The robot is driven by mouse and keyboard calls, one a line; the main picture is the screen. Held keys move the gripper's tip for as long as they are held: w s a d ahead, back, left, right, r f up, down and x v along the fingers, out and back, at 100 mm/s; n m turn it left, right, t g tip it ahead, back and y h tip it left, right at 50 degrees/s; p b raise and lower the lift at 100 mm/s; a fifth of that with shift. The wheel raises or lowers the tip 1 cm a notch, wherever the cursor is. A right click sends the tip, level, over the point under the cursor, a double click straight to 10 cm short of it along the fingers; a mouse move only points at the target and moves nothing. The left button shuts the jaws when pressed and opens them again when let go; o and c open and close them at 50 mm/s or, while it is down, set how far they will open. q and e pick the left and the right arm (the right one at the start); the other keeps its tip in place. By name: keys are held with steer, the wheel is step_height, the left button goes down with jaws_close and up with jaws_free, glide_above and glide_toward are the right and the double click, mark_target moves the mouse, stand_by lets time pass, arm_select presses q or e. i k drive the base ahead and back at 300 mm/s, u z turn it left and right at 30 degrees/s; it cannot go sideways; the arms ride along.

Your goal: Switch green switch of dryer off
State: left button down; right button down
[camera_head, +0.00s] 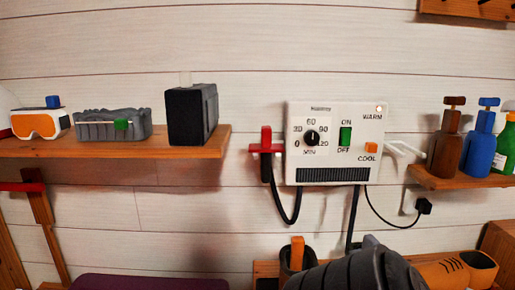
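The dryer (338,115) is a white box on the plank wall, right of centre. Its green switch (346,136) sits between the printed words ON and OFF. The view is too small to tell which way the switch is tipped. A small light (379,108) glows at the dryer's upper right, above the word WARM. A black timer dial (311,138) is left of the green switch. An orange switch (371,148) is to its right, beside the word COOL. Neither of my grippers shows in the head view.
A red holder (266,149) with a black hose is left of the dryer; a white hook (403,148) is right. The left shelf (205,144) carries goggles and boxes. The right shelf (437,182) carries bottles. A dark grey rounded thing (372,271) stands below.

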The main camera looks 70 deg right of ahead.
mark_target(346, 135)
steer(key=u, duration=0.15)
steer(key=k, duration=0.5)
steer(key=z, duration=1.5)
